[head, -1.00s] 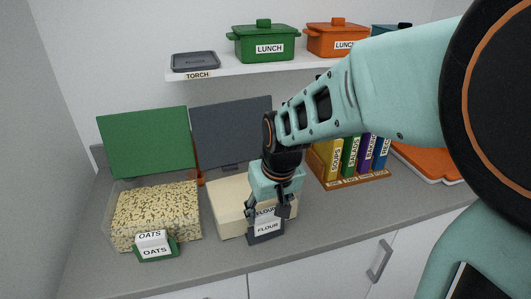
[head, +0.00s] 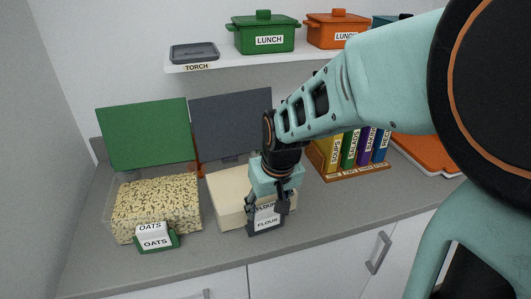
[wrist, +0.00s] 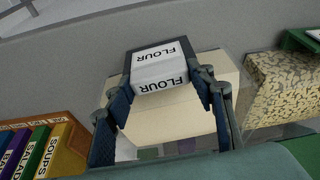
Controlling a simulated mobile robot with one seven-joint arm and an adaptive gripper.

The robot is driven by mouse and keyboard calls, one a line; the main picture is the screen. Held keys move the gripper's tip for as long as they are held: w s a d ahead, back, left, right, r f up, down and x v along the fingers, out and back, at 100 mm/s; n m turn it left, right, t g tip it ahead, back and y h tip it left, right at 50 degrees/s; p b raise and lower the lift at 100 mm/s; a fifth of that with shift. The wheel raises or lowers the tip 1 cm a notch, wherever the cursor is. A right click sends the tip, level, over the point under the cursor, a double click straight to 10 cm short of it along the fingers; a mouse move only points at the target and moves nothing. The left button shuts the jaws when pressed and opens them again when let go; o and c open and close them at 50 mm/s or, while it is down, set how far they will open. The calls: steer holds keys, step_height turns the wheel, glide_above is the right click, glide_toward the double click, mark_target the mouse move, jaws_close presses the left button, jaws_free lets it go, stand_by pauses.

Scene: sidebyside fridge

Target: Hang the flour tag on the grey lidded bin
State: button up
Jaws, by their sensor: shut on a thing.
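The flour tag (head: 266,219) is a dark grey clip with white FLOUR labels; it also shows in the wrist view (wrist: 160,66). My gripper (head: 270,205) is shut on it, with one finger at each side (wrist: 164,82). The grey lidded bin (head: 226,206) holds a pale cream filling, and its dark grey lid (head: 231,128) stands open behind. The tag is at the bin's front edge, right of its middle in the head view. I cannot tell whether it is hooked over the rim, as my fingers and the tag hide that part.
A bin of oats (head: 155,205) with a raised green lid (head: 145,133) and an OATS tag (head: 155,238) stands to the left. Coloured binders (head: 350,150) stand to the right. A shelf (head: 215,65) with a torch tray and lunch pots is above. The counter front is clear.

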steer(key=shift+f, duration=0.1)
steer(key=o, duration=1.1)
steer(key=shift+c, duration=0.2)
